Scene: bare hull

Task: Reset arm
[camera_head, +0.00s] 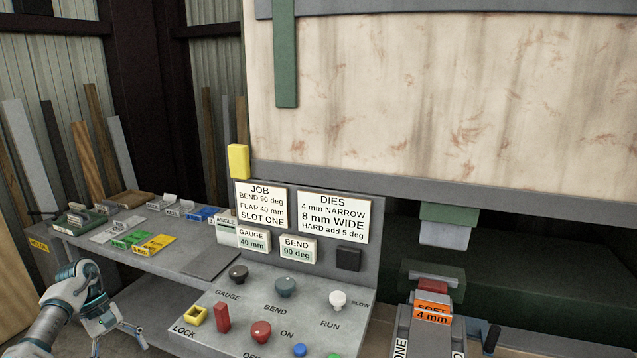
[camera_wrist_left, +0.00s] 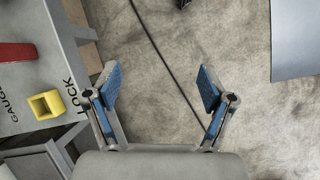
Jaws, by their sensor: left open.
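My left gripper (camera_head: 121,334) is at the lower left of the head view, in front of the side table and left of the control panel. In the left wrist view its two blue-padded fingers (camera_wrist_left: 157,95) are spread wide with nothing between them. Only floor and a dark cable show behind them. A yellow square lock piece (camera_head: 195,316) sits by the LOCK label on the panel, left of a red lever (camera_head: 222,317). The yellow piece (camera_wrist_left: 47,105) also shows at the left of the wrist view, apart from the fingers. My right gripper does not show.
The control panel (camera_head: 190,345) carries knobs, buttons and job signs. The side table (camera_head: 90,238) holds small coloured labelled blocks. A large machine with a green upper tool (camera_head: 449,213) stands right, above a block marked 4 mm (camera_head: 432,318). Open floor lies below my left gripper.

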